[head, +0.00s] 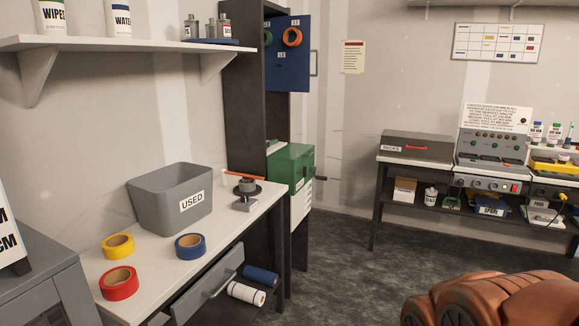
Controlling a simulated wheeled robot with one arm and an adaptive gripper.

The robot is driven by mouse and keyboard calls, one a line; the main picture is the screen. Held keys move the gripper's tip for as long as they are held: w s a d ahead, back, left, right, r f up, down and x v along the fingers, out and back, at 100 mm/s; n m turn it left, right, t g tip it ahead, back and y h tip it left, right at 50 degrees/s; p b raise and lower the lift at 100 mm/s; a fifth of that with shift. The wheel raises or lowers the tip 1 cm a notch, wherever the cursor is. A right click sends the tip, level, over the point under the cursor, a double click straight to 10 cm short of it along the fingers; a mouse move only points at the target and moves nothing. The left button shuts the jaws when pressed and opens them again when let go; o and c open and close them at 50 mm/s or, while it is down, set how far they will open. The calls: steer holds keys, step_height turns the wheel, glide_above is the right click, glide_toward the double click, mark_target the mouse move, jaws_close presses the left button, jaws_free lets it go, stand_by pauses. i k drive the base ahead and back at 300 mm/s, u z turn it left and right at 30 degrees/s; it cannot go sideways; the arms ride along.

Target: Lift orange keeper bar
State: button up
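A thin orange bar (245,175), which looks like the keeper bar, lies nearly level across the top of a small dark round fixture (246,188). The fixture stands on a grey base (244,204) near the far right end of the white bench (152,260). I cannot tell how the bar is seated on the fixture. My gripper is not in view.
A grey bin (150,209) marked USED stands left of the fixture. Yellow (118,246), blue (190,246) and red (119,283) tape rolls lie in front. A drawer (207,288) is open below. A brown rounded thing (490,302) fills the lower right.

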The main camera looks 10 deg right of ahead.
mark_target(226, 172)
steer(key=u, duration=0.05)
steer(key=i, duration=1.5)
steer(key=u, duration=0.4)
steer(key=k, duration=0.35)
steer(key=u, duration=0.3)
steer(key=i, duration=1.05)
steer(key=z, duration=0.55)
